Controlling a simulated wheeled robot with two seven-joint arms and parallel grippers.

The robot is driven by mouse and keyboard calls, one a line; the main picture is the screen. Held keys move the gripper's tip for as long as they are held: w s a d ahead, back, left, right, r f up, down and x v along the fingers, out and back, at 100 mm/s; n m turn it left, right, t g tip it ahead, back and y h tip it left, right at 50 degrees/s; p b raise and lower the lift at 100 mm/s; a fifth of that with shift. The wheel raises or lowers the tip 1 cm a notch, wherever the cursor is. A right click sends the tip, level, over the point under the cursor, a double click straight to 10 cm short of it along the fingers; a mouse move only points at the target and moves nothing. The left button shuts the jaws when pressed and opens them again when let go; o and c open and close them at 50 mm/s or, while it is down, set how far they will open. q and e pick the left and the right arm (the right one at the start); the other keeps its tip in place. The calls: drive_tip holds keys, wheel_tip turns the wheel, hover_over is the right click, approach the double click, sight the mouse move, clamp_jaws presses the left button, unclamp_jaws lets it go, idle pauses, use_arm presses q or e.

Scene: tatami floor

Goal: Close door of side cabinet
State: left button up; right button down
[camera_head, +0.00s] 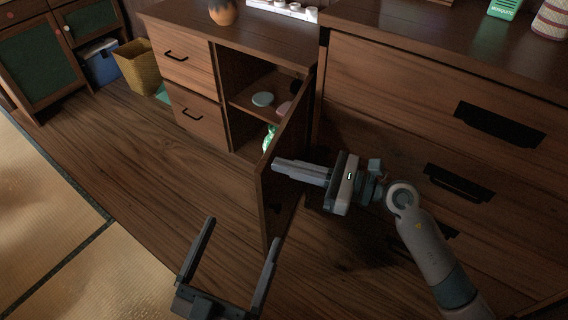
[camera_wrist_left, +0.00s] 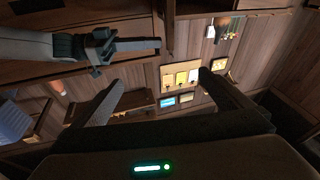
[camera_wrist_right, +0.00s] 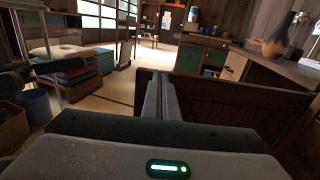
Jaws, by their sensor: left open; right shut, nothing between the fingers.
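The side cabinet (camera_head: 198,33) stands at the top middle of the head view, with drawers on its left and an open compartment on its right. Its wooden door (camera_head: 276,184) stands wide open, swung out toward me. My right gripper (camera_head: 277,167) is shut and empty, with its fingertips at the door's upper part; I cannot tell if they touch. In the right wrist view, the door (camera_wrist_right: 222,104) shows just beyond the shut fingers. My left gripper (camera_head: 240,238) is open and empty, low in the head view, left of and nearer than the door.
Inside the compartment are a round light-blue item (camera_head: 262,99) and a green item (camera_head: 269,137). A larger drawer chest (camera_head: 400,75) stands close on the right. A yellow bin (camera_head: 137,67) and a blue box (camera_head: 101,62) stand at the left. Floor left of the door is clear.

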drive_tip(key=shift+w+a, duration=0.15)
drive_tip(key=shift+a, duration=0.2)
drive_tip(key=shift+a, duration=0.15)
